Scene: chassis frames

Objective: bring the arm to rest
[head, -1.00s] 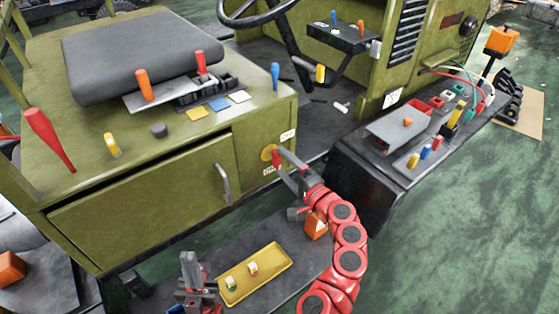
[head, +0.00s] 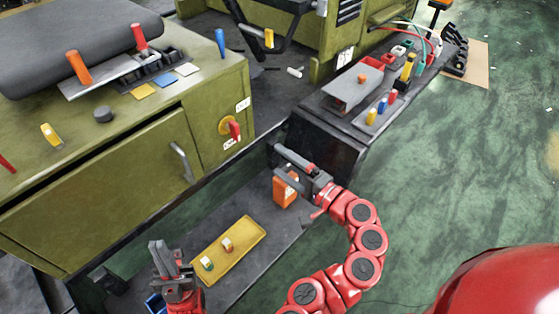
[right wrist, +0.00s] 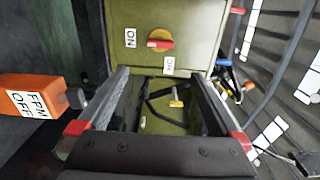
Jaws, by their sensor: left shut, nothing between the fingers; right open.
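My right gripper (head: 279,161) is open and empty at the end of the red arm, in front of the green cabinet (head: 110,200) and apart from it. In the right wrist view its two fingers (right wrist: 160,76) stand wide apart with nothing between them. A red rotary handle (head: 235,130) on a yellow disc is on the cabinet face. In the right wrist view the handle (right wrist: 160,44) lies horizontal, beyond the fingertips, near an ON label. My left gripper (head: 161,247) is shut and empty at the lower left, beside a yellow tray (head: 240,257).
An orange box (head: 284,193) stands close below my right gripper; it shows large at left in the right wrist view (right wrist: 30,98). The yellow tray holds two small blocks. A dark bench (head: 335,125) with parts is at the right.

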